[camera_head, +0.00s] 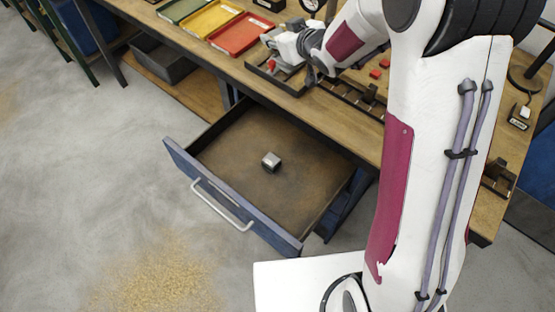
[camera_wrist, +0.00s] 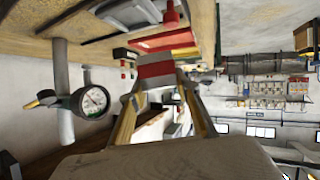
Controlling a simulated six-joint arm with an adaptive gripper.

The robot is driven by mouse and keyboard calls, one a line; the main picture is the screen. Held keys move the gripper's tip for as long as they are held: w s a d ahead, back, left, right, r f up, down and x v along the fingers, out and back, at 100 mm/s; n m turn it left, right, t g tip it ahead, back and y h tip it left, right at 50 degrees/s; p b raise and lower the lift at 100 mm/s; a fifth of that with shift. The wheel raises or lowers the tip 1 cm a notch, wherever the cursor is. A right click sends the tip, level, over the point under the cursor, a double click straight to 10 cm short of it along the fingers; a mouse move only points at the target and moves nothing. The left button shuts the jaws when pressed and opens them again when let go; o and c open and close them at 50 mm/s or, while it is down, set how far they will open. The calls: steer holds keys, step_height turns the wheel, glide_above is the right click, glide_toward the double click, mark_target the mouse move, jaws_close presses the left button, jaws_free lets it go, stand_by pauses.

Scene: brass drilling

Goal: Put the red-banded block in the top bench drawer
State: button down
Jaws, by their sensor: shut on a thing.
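The red-banded block (camera_wrist: 155,71) is pale with a red band and shows between my two fingers in the wrist view. My gripper (camera_wrist: 160,84) is shut on it. In the head view my wrist reaches over the bench top near a dark tray, and I cannot clearly make out the block there. The top bench drawer (camera_head: 310,169) is pulled open below the bench edge, left of my arm. A small grey metal block (camera_head: 271,161) lies on its floor, with bare floor around it.
Green, yellow and red trays (camera_head: 237,34) stand at the back left of the bench. Small red pieces (camera_head: 376,73) and a dark rack lie on the bench beside my wrist. A gauge (camera_wrist: 91,101) shows at left in the wrist view. A grey bin (camera_head: 162,62) sits on the lower shelf.

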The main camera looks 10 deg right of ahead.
steer(key=s+a+f+n+g+y, duration=0.2)
steer(key=s+a+f+n+y, duration=0.1)
steer(key=a+f, duration=0.55)
steer(key=g+y, duration=0.1)
glide_above(243, 147)
step_height(243, 147, down, 5)
steer(key=shift+w+f, duration=0.1)
steer(key=shift+f, duration=0.05)
steer(key=shift+f, duration=0.15)
steer(key=shift+f, duration=6.7)
steer(key=shift+f, duration=0.15)
steer(key=shift+f, duration=2)
steer(key=shift+f, duration=0.15)
